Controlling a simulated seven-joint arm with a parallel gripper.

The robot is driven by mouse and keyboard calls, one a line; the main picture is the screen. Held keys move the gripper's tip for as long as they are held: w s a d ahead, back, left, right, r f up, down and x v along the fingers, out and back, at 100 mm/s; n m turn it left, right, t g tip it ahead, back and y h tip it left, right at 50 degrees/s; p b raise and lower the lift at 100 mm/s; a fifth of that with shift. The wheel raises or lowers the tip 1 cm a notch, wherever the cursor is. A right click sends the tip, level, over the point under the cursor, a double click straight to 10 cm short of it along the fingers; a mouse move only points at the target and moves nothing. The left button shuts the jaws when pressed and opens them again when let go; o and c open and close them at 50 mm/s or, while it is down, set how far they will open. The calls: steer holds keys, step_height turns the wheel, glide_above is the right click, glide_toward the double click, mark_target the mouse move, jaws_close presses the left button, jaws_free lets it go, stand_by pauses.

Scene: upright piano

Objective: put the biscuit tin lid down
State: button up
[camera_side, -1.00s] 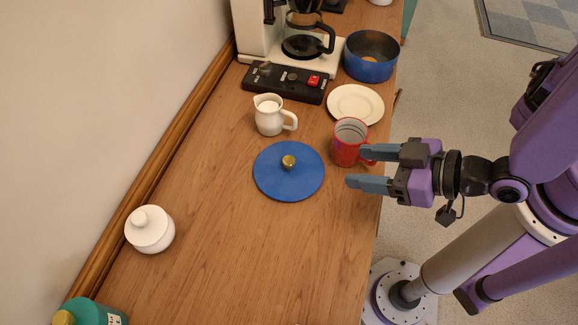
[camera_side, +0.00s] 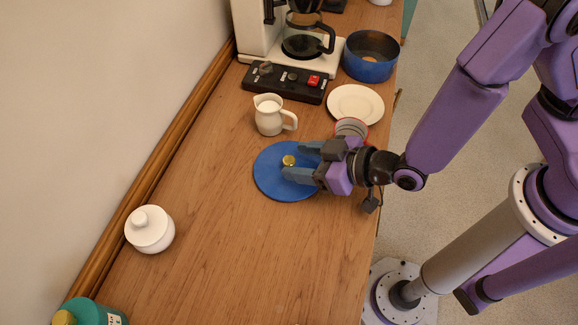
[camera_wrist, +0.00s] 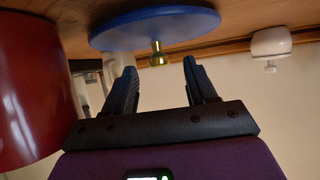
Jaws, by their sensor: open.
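The biscuit tin lid is a blue disc (camera_side: 272,178) with a brass knob (camera_side: 289,161), lying flat on the wooden counter in the side view. In the wrist view the lid (camera_wrist: 150,25) appears upside down at the top, with its knob (camera_wrist: 158,54) between and beyond the fingertips. My gripper (camera_side: 291,162) is open, its fingers reaching in from the right over the lid, close to the knob. The fingers (camera_wrist: 161,70) are apart and empty in the wrist view. Whether they touch the knob is unclear.
A red mug (camera_wrist: 28,90) stands close beside my gripper, mostly hidden in the side view. A cream jug (camera_side: 270,115), white plate (camera_side: 356,104) and blue pot (camera_side: 370,58) lie behind. A white sugar bowl (camera_side: 150,232) is at left.

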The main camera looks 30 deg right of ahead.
steer(key=shift+x, duration=1.05)
jaws_close()
steer(key=shift+r, duration=0.1)
